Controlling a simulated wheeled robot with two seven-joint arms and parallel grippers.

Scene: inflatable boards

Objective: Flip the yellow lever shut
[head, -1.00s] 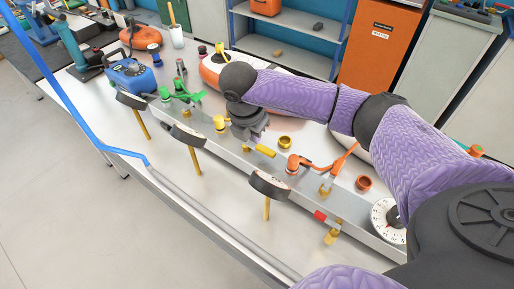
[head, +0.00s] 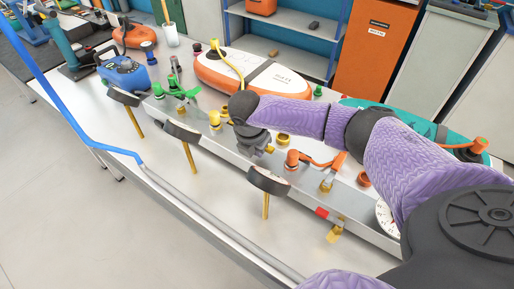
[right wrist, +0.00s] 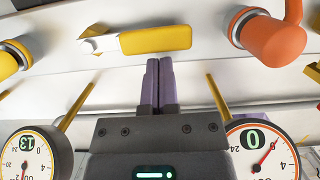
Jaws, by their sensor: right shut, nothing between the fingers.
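The yellow lever shows in the right wrist view as a yellow handle (right wrist: 155,40) with a pale metal end at its left. In the head view only its tip (head: 270,149) shows beside my right gripper (head: 252,143), which hides the rest. Its yellow valve body (head: 214,118) stands just left of the gripper. In the right wrist view my right gripper (right wrist: 160,62) has its purple fingers shut together and empty, their tips just short of the handle. I cannot tell whether they touch it. My left gripper is not in view.
An orange lever (head: 318,161) is right of the gripper, and a green lever (head: 180,91) is left. Round gauges (head: 270,181) on yellow stems stand along the front of the metal bar. A blue pump (head: 124,72) and an orange-and-white board (head: 250,75) lie behind.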

